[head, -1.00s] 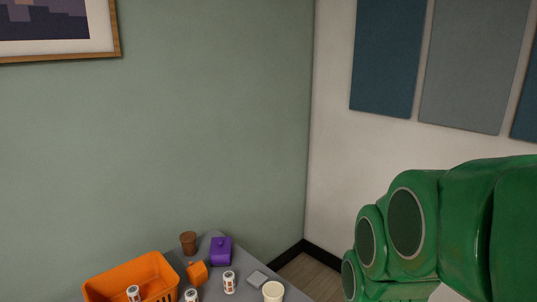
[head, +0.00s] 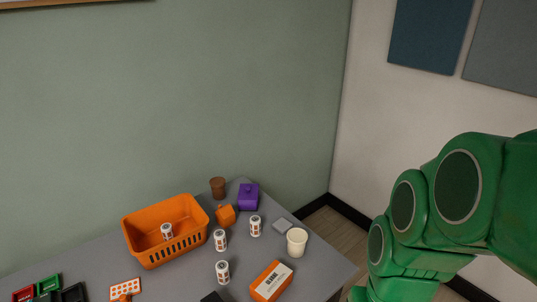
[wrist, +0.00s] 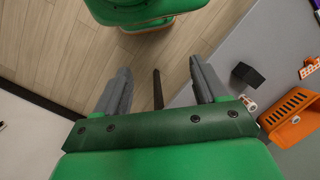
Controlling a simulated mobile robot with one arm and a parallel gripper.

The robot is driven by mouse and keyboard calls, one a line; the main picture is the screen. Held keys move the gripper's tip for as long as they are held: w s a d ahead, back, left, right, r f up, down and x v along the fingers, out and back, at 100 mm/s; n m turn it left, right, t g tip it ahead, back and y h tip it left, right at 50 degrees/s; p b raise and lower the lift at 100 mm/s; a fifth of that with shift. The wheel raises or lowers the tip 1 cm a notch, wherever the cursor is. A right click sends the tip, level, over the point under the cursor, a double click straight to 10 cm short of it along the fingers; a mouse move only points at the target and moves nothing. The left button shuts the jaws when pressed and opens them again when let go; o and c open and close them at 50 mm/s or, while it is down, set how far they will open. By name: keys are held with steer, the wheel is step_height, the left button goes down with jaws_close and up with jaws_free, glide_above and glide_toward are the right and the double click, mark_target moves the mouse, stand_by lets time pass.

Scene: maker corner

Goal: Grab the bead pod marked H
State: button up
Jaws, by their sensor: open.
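Several small white pods with dark and reddish markings show in the head view. One pod (head: 167,232) is inside the orange basket (head: 186,248). Others stand upright on the grey table: one pod (head: 220,240) just right of the basket, one pod (head: 255,226) further right, and one pod (head: 222,272) nearer the front. Their letters are too small to read, so I cannot tell which is H. In the wrist view my gripper (wrist: 160,72) is open and empty, over the floor beside the table edge. A white pod (wrist: 249,102) shows just right of it, partly hidden.
The table (head: 325,268) also holds a purple box (head: 248,197), a brown cup (head: 218,188), a white cup (head: 297,242), an orange box with a white label (head: 271,281) and an orange block (head: 225,215). A black block (wrist: 248,75) is near the table edge in the wrist view.

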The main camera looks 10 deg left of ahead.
steer(key=w+a+r+m+g+y, duration=0.1)
steer(key=w+a+y, duration=0.3)
steer(key=a, duration=0.5)
steer(key=w+a+r+m+y, duration=0.1)
steer(key=w+a+y, duration=0.2)
steer(key=a, duration=0.7)
steer(key=w+a+r+m+g+y, duration=0.1)
steer(key=w+a+y, duration=0.3)
steer(key=a, duration=0.5)
steer(key=m+t+y, duration=0.2)
steer(key=m+t, duration=0.9)
steer(key=m, duration=0.7)
glide_above(223, 243)
steer(key=s, duration=0.4)
step_height(223, 243, down, 18)
steer(key=d+f+m+h, duration=0.1)
steer(key=f, duration=0.3)
steer(key=w+d+f+m+h, duration=0.1)
steer(key=f+m, duration=0.1)
steer(key=f, duration=0.2)
steer(key=w+d+f+m+t+h, duration=0.1)
steer(key=f, duration=0.3)
steer(key=shift+w+d, duration=0.15)
steer(key=shift+d, duration=0.1)
steer(key=shift+x, duration=3.15)
steer(key=shift+w+a+f, duration=0.2)
steer(key=shift+w+a, duration=0.1)
steer(key=shift+a, duration=0.35)
